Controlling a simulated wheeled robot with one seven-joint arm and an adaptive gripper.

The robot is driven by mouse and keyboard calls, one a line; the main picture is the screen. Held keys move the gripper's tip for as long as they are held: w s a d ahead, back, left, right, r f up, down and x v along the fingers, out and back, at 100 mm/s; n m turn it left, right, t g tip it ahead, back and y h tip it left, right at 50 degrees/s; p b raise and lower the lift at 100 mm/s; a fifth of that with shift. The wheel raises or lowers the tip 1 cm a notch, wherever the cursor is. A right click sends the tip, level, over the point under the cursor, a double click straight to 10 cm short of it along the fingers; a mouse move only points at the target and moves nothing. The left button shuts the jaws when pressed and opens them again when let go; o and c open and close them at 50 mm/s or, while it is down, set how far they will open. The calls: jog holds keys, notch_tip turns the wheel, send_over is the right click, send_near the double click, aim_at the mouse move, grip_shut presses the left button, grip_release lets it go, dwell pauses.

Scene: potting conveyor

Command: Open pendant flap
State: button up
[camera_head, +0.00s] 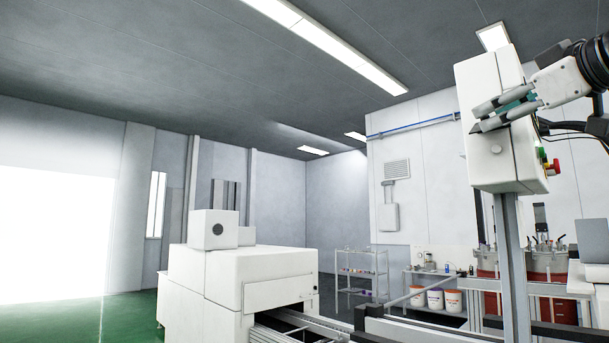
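The pendant (495,165) is a tall white box on a grey post at the right. A round white knob shows low on its front, with a green and a red button on its right side. My gripper (477,118) reaches in from the upper right, in front of the pendant's middle. Its two grey fingers point left and stand apart, with teal inner faces between them. I see nothing held. I cannot tell whether the fingers touch the pendant. The fingers cover part of its front, and no open flap can be made out.
A white machine (240,280) with a conveyor stands at the lower middle. A shelf rack (360,272) and a bench with white buckets (435,299) are behind. Red-brown vessels (546,262) stand behind the post. Green floor (85,325) is clear at the left.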

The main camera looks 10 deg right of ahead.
jog(key=shift+w+a, duration=0.1)
jog(key=shift+w, duration=0.5)
grip_shut()
jog(key=shift+r, duration=0.1)
